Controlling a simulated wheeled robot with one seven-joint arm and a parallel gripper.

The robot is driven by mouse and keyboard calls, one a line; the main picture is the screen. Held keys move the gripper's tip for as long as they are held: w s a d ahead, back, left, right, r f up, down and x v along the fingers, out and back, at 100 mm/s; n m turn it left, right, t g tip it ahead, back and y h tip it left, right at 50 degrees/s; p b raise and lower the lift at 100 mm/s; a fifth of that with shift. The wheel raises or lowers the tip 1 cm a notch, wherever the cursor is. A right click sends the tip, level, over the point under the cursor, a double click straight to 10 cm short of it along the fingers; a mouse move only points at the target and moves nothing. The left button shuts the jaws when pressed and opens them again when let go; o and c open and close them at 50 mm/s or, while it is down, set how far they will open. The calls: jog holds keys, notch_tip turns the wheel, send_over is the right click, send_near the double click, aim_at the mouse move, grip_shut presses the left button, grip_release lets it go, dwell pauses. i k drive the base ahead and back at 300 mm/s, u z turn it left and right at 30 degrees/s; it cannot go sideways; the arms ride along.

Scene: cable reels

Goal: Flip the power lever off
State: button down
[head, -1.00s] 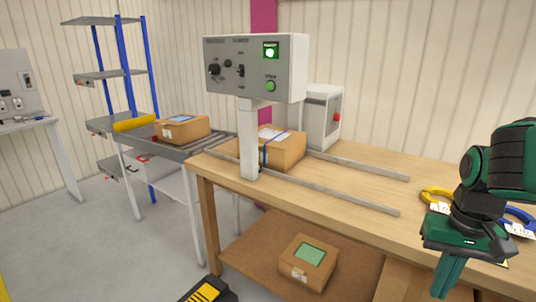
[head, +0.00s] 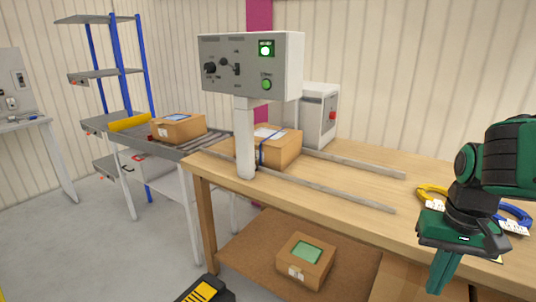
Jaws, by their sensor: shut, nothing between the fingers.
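The power lever (head: 237,69) is a small dark toggle on the front of a grey control box (head: 285,72) on a white post above the workbench. Whether the lever is up or down is too small to tell for certain. A green-lit indicator (head: 265,48) glows at the upper right of the panel, with a green button (head: 266,85) below it and a dark knob (head: 209,68) at the left. My gripper (head: 440,284) is at the lower right, pointing down in front of the bench, shut and empty, well apart from the control box.
The wooden workbench (head: 350,180) carries metal rails, a strapped carton (head: 270,148), a grey machine (head: 318,115) and yellow and blue cable coils (head: 516,213) near my arm. Another carton (head: 305,260) sits on the lower shelf. A roller conveyor (head: 190,150) adjoins at left. Open floor lies at left.

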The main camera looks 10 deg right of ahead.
aim_at(223, 61)
jog(key=k, duration=0.55)
jog(key=u, duration=0.25)
jog(key=i, duration=1.1)
jog(key=u, duration=0.55)
